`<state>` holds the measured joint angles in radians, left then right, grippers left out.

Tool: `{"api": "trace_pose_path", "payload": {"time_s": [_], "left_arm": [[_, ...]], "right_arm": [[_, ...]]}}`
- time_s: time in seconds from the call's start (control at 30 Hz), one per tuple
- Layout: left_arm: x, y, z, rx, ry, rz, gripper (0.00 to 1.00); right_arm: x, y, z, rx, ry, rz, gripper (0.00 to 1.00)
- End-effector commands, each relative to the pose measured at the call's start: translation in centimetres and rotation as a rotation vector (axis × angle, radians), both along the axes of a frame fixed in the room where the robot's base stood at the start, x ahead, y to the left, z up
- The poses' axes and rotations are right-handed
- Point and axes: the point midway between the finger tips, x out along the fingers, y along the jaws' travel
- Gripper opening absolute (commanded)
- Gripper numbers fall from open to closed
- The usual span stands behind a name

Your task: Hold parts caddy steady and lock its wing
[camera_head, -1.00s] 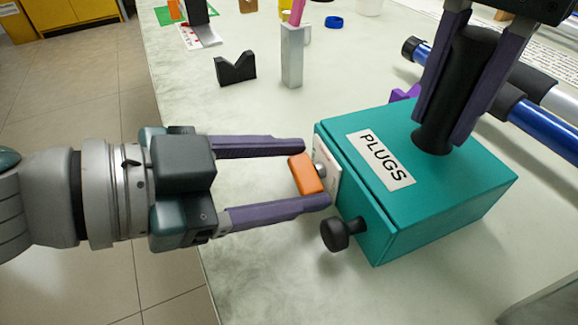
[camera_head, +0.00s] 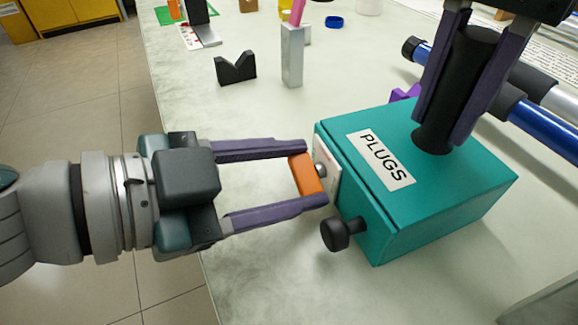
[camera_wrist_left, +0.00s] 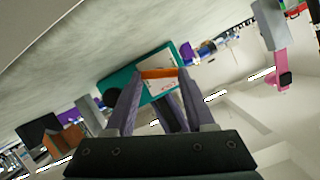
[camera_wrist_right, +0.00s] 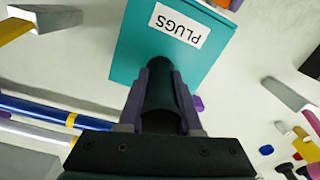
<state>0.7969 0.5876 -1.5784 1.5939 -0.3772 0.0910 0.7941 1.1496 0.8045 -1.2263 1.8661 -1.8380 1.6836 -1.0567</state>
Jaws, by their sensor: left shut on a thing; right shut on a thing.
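The parts caddy (camera_head: 450,200) is a teal box labelled PLUGS, standing on the table. It also shows in the right wrist view (camera_wrist_right: 130,45). My right gripper (camera_head: 445,140) is shut on the black post handle (camera_wrist_right: 160,92) on its top. The wing, an orange grip (camera_head: 306,174) on a white plate (camera_head: 327,170), sits on the caddy's left face. My left gripper (camera_head: 315,172) is shut on the orange wing, its fingers on either side; the left wrist view shows the wing (camera_wrist_left: 159,73) between the fingertips. A black knob (camera_head: 336,234) sticks out of the same face, below the wing.
A black V-block (camera_head: 236,69) and an upright grey block (camera_head: 292,55) stand behind my left gripper. Blue tubes (camera_head: 545,130) lie right of the caddy, and a purple piece (camera_head: 405,93) is behind it. The table's left edge runs under my left arm.

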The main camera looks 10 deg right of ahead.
Motion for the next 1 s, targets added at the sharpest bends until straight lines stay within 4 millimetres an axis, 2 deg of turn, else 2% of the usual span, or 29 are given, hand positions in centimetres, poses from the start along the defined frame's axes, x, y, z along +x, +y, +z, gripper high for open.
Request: {"api": "trace_pose_path", "payload": {"time_s": [0.5, 1.0], "left_arm": [[-0.46, -0.15, -0.20, 0.051, -0.315, -0.001, 0.00], [-0.46, -0.12, -0.22, 0.065, -0.391, -0.002, 0.00]], "right_arm": [[0.02, 0.02, 0.04, 0.001, 0.000, 0.000, 0.00], [0.03, 0.03, 0.03, 0.001, -0.002, 0.000, 0.00]]}}
